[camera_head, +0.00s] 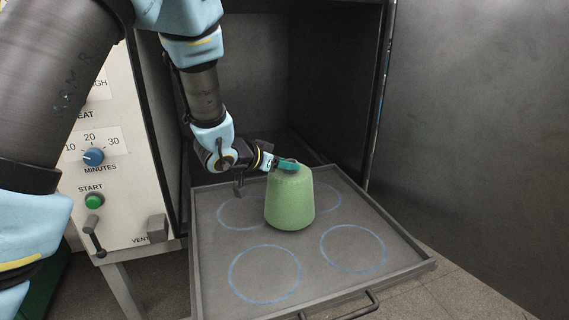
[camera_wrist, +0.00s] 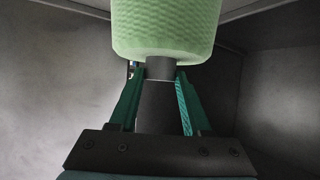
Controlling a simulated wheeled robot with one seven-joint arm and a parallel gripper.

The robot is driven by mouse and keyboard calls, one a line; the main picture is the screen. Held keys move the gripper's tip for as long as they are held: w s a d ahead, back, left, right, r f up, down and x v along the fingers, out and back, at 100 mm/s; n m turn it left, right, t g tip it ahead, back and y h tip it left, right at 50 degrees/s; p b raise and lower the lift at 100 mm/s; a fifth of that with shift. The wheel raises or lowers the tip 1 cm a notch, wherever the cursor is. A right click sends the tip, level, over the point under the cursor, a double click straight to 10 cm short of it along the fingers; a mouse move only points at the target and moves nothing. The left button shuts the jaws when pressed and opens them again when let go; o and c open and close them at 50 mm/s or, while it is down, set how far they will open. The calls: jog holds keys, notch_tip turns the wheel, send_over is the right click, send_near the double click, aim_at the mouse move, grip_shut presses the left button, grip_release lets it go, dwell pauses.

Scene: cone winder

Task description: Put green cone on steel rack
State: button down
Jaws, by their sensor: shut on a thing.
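The green cone (camera_head: 289,202) is a ribbed yarn package, upright over the pulled-out grey tray, among the blue circles. I cannot tell whether its base touches the tray. My gripper (camera_head: 284,165) reaches it from the left, at its top. In the wrist view the green cone (camera_wrist: 166,30) fills the top, and its dark core end shows between the green fingers of my gripper (camera_wrist: 160,82), which are shut on it. I see no separate steel rack. The flat grey tray (camera_head: 316,277) has a low rim and circles marked on it.
An open dark cabinet (camera_head: 335,95) stands behind the tray, with its door (camera_head: 470,120) at right. A pale control panel (camera_head: 105,150) with a blue knob (camera_head: 94,156) and green button (camera_head: 94,201) is at left. A handle (camera_head: 345,308) is at the tray's front.

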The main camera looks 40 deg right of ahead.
jog(key=shift+c, duration=1.8)
grip_release()
jog(key=shift+f, duration=0.1)
jog(key=shift+a+r, duration=0.15)
jog(key=shift+r, duration=0.05)
jog(key=b+v, duration=0.1)
jog(key=v, duration=1)
jog(key=shift+a+b, duration=0.3)
jog(key=shift+a, duration=0.05)
